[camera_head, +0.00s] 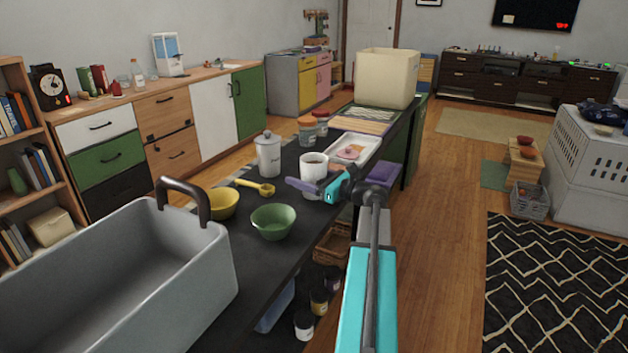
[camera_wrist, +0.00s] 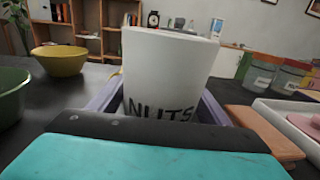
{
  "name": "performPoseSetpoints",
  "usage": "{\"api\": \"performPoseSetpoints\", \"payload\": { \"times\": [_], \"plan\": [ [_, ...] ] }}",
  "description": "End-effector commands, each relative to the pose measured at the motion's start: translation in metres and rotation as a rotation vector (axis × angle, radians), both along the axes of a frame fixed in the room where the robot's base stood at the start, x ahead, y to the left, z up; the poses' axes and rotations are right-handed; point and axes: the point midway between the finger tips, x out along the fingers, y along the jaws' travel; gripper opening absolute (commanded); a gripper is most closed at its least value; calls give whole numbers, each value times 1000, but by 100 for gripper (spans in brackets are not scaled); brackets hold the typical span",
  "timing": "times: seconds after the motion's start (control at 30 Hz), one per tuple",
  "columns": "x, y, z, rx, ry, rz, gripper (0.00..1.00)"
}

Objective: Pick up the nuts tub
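In the wrist view the tub (camera_wrist: 170,70) fills the middle, with the word NUTS facing me. My gripper (camera_head: 316,184) reaches in low around the tub, with one purple finger on each side of it in the wrist view. The fingers are spread, and a narrow gap seems to show at the left finger. Contact at the right finger is unclear. The tub's lower front is hidden by my gripper.
A green bowl (camera_head: 273,222), a yellow bowl (camera_head: 222,203) and a yellow scoop (camera_head: 256,187) lie left of the tub. Lidded jars (camera_head: 307,131) and a white tray (camera_head: 368,143) are farther back.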

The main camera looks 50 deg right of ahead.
Motion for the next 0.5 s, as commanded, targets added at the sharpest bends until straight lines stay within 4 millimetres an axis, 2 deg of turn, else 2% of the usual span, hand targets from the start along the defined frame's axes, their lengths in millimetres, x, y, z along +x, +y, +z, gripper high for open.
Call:
{"api": "performPoseSetpoints", "payload": {
  "times": [0.03, 0.23, 0.5],
  "plan": [
    [0, 0, 0, 0, 0, 0, 62],
    [0, 0, 0, 0, 0, 0, 28],
    [0, 0, 1, 0, -1, 0, 28]
  ]
}}
